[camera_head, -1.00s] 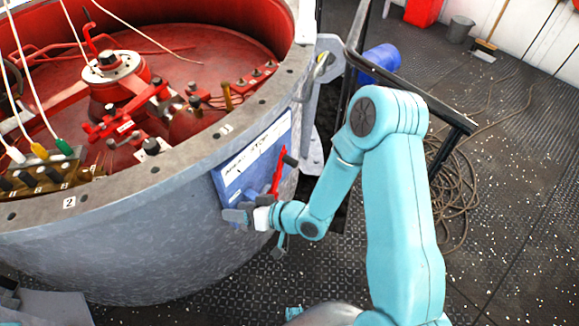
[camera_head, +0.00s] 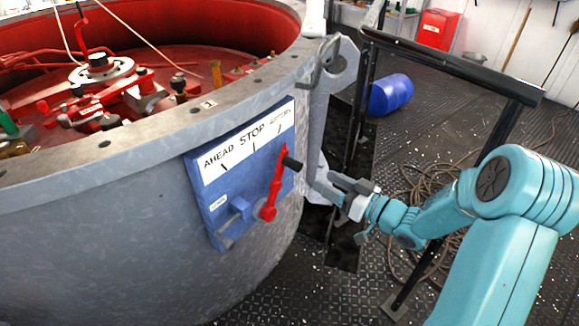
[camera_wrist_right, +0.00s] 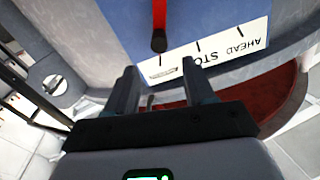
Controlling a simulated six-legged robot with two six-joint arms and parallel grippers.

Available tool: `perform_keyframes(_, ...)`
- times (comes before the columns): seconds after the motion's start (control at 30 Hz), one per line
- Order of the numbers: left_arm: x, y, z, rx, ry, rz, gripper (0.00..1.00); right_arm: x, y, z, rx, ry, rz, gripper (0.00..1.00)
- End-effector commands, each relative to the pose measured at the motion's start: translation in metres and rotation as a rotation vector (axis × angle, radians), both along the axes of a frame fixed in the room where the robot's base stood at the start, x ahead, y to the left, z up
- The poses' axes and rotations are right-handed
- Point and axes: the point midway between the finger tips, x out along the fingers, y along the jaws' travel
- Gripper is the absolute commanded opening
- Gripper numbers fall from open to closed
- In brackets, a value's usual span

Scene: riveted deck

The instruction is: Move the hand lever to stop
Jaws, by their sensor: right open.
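The hand lever (camera_head: 275,184) is red with a black knob (camera_head: 291,163). It is on a blue panel (camera_head: 222,190) on the drum's side, under a white strip (camera_head: 240,141) reading AHEAD, STOP and a third, blurred word. The lever leans up and right, its upper end near the rightmost mark, right of STOP. My right gripper (camera_head: 328,186) is open, just right of the knob. In the right wrist view the lever's dark-ended tip (camera_wrist_right: 159,35) lies beyond the fingertips (camera_wrist_right: 163,82), with nothing between the fingers. My left gripper is not in view.
The grey drum (camera_head: 110,215) with a red interior fills the left. A black rail frame (camera_head: 450,66) stands behind my right arm. A blue barrel (camera_head: 391,95), coiled rope (camera_head: 430,195) and a red box (camera_head: 437,29) are farther back.

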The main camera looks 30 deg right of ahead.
Motion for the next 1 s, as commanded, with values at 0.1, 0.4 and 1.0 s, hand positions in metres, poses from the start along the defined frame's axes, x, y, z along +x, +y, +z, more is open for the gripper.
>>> perform_keyframes(0.1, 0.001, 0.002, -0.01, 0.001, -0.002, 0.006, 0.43, 0.029, 0.01, -0.003, 0.0, -0.002, 0.006, 0.54)
perform_keyframes(0.4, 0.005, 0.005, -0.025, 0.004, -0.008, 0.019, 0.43, 0.095, 0.029, -0.003, 0.0, -0.002, 0.005, 0.54)
perform_keyframes(1.0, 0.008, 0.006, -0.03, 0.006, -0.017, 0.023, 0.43, 0.125, 0.036, -0.001, 0.001, 0.001, 0.0, 0.44)
